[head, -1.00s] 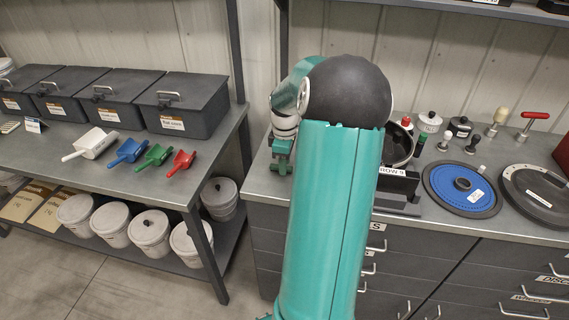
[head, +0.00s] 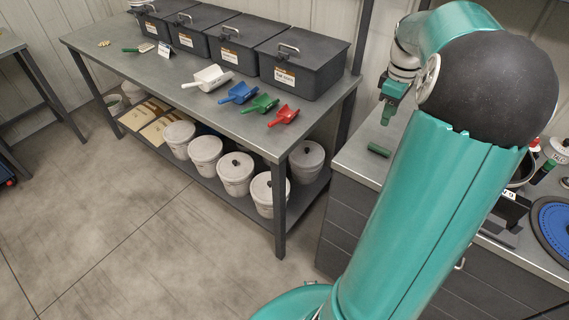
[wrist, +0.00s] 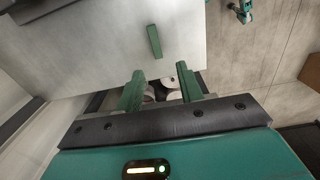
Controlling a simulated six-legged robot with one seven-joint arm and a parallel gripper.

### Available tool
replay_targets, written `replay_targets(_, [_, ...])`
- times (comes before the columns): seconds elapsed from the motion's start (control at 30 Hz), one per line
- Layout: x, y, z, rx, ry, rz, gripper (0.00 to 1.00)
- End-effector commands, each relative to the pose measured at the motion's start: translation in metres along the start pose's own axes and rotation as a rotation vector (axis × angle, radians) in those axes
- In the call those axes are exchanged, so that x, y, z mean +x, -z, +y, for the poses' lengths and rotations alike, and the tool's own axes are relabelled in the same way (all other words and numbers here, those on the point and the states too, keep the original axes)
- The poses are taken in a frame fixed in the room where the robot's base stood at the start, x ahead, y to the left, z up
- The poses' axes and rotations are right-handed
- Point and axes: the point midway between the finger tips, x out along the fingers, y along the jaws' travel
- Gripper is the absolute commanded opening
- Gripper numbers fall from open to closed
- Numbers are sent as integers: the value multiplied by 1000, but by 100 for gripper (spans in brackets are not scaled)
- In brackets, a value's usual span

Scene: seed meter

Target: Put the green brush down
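A short dark green bar (head: 379,150) lies on the left end of the right-hand counter. It also shows in the wrist view (wrist: 154,41), flat on the grey top near its edge. It may be the green brush; I see no bristles on it. Another slim green-handled thing with a pale end (head: 138,48), brush-like, lies on the far left of the long table. My gripper (head: 387,114) is above the counter, apart from the bar. In the wrist view its two green fingers (wrist: 160,84) are spread with nothing between them.
White, blue, green and red scoops (head: 238,93) lie on the long table (head: 170,78) before dark lidded bins (head: 305,72). White buckets (head: 236,172) stand on its lower shelf. A blue disc (head: 556,226) lies on the counter at right. The floor in front is clear.

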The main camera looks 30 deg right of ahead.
Motion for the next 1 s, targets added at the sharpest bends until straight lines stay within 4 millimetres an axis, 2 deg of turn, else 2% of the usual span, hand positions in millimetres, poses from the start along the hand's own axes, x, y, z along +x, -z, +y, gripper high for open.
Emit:
replay_targets(0.03, [-9, 17, -15, -3, -21, -4, 37])
replay_targets(0.17, [-31, 59, -70, 34, -89, -3, 37])
replay_targets(0.2, [-38, 71, -90, 51, -112, 5, 37])
replay_targets(0.3, [-52, 94, -142, 98, -162, 40, 37])
replay_targets(0.4, [-62, 108, -193, 146, -201, 94, 37])
replay_targets(0.53, [-69, 114, -256, 209, -225, 190, 37])
replay_targets(0.7, [-68, 107, -331, 291, -197, 336, 37])
replay_targets(0.83, [-60, 96, -373, 345, -139, 430, 37])
replay_targets(0.9, [-56, 92, -387, 365, -111, 461, 37])
replay_targets(1.0, [-52, 89, -397, 384, -85, 486, 37])
